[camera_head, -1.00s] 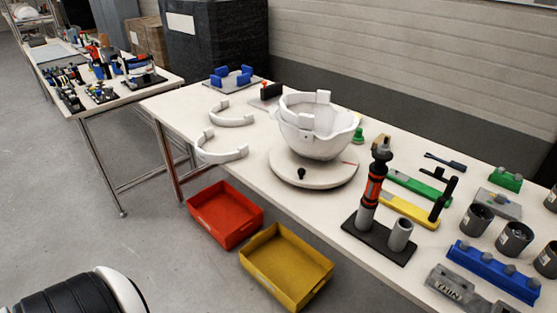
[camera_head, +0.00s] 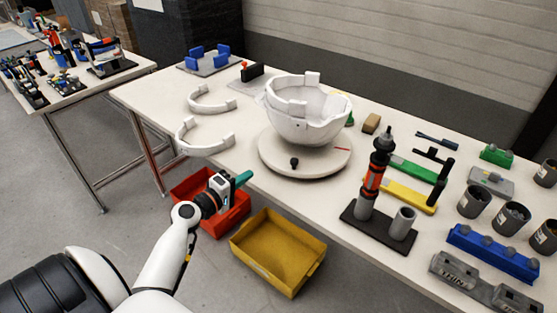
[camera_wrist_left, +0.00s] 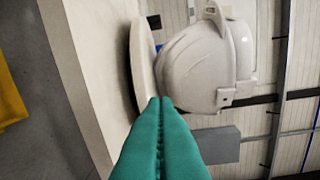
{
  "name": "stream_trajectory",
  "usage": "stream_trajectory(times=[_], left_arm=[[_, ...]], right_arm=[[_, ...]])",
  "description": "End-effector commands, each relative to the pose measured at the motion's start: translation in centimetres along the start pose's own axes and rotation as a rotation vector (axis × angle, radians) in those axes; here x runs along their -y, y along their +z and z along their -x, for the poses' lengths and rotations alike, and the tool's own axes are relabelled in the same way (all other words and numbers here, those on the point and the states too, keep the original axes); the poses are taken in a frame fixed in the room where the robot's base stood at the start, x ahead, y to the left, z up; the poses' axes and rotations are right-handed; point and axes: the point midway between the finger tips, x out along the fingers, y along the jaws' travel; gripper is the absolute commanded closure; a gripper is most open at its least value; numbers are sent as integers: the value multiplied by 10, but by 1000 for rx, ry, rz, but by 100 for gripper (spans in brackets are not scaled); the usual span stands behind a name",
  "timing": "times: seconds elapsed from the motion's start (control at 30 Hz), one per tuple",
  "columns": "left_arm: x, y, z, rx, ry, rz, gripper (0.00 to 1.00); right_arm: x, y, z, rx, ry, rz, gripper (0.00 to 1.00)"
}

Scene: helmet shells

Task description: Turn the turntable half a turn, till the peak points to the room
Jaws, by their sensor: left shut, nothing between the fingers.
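The round off-white turntable (camera_head: 268,160) stands on the table near its front edge. It has a black knob (camera_head: 294,163) at its front rim and a red mark at its right. A white helmet shell (camera_head: 312,125) sits open side up on the turntable. My left gripper (camera_head: 244,178), with teal fingers, is in front of the table edge, over the red bin, apart from the turntable. In the left wrist view its closed fingers (camera_wrist_left: 161,105) point toward the turntable (camera_wrist_left: 143,65) and the shell (camera_wrist_left: 195,70), with nothing between them. My right gripper does not show.
A red bin (camera_head: 180,190) and a yellow bin (camera_head: 262,275) are below the table's front edge. White curved bands (camera_head: 205,148) lie left of the turntable. A tool holder (camera_head: 350,212) with a red-black driver stands to its right.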

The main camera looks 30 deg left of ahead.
Motion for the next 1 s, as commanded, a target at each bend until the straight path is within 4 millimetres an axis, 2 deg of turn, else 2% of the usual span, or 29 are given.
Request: stream_trajectory(times=[0.03,0.1,0.27,0.63,0.8,1.0], left_arm=[[10,3,0,0,-21,7,100],[15,4,-3,0,-34,14,100],[18,4,-24,0,-35,14,100],[19,3,-102,0,-33,15,100],[18,-23,-106,-1,-29,16,100],[17,-35,-108,-1,-29,13,100]], right_arm=[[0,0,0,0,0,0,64],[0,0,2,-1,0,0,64],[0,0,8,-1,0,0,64],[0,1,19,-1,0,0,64],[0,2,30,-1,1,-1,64],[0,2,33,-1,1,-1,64]])
